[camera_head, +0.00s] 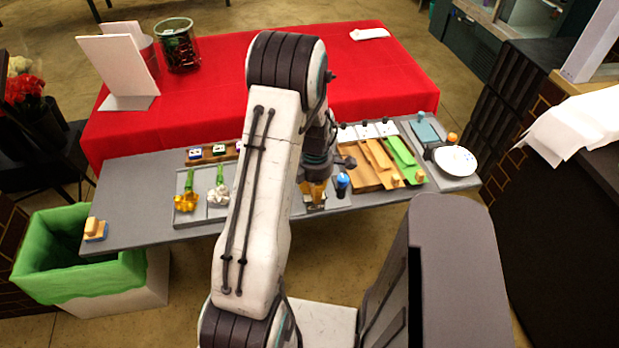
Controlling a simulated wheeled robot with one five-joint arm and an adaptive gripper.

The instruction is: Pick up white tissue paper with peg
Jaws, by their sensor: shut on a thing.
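My gripper (317,186) points down over the grey bench, left of the wooden tray, partly hidden behind my arm. It is shut on a small yellow-tan block (315,194), which looks like a peg; I cannot tell whether white tissue hangs from it. The wooden tray (362,180) holds a tan sheet (377,154) and a green sheet (400,151), with small wooden blocks at their near ends. Its left part looks bare brown. No white tissue sheet with a peg can be made out clearly.
A blue-capped bottle (342,184) stands close right of my gripper. Yellow flowers (187,202) and white flowers (218,195) lie on the left tray. A white plate (455,161) is at the bench's right end. A green-lined bin (75,265) stands front left.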

